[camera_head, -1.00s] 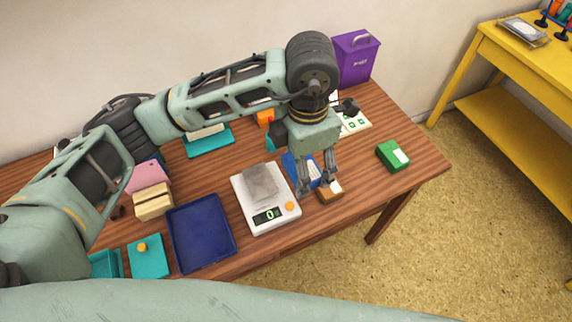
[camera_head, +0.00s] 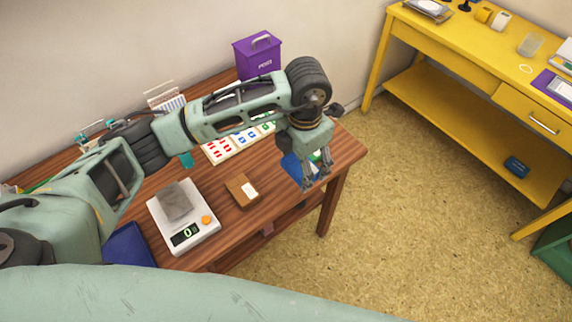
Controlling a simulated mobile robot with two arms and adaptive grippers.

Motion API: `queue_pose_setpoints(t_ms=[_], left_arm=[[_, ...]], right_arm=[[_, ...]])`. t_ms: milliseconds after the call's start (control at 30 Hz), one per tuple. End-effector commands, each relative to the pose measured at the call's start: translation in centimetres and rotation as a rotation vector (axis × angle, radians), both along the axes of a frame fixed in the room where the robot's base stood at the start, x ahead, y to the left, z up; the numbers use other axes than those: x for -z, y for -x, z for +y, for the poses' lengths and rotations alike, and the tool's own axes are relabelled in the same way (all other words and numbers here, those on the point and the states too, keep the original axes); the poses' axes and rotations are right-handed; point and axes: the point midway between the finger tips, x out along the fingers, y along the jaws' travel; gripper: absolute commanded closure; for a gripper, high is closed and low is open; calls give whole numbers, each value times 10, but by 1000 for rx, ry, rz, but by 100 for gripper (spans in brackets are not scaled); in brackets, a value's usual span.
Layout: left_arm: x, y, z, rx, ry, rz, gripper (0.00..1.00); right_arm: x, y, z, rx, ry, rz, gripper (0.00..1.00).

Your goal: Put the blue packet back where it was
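My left arm comes in from the left, and its gripper (camera_head: 317,180) is over the right end of the wooden table. A flat blue packet (camera_head: 293,168) is at its fingers. The packet keeps the same place against the fingers in both frames, so the gripper appears shut on it. The gripper and fingers hide part of the packet. A little green shows behind the fingers. Another small dark blue packet (camera_head: 516,167) lies on the lower shelf of the yellow table. My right gripper is not in view.
A brown packet with a white label (camera_head: 243,190) lies left of the gripper. A white scale (camera_head: 198,238) bears a grey block. Cards with coloured marks (camera_head: 218,150) and a purple bin (camera_head: 257,58) stand behind. Floor separates the wooden table from the yellow table (camera_head: 470,45).

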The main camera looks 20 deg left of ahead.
Motion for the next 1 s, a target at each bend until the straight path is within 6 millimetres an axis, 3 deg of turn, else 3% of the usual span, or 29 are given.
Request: queue_pose_setpoints(t_ms=[200,400,800,1000], left_arm=[[28,-21,47,-5,-2,3,63],[44,-33,69,0,-1,0,63],[86,-34,71,2,0,0,63],[87,-34,71,3,1,-1,63]], right_arm=[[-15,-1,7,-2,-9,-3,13],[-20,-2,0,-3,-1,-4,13],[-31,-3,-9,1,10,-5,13],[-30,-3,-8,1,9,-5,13]])
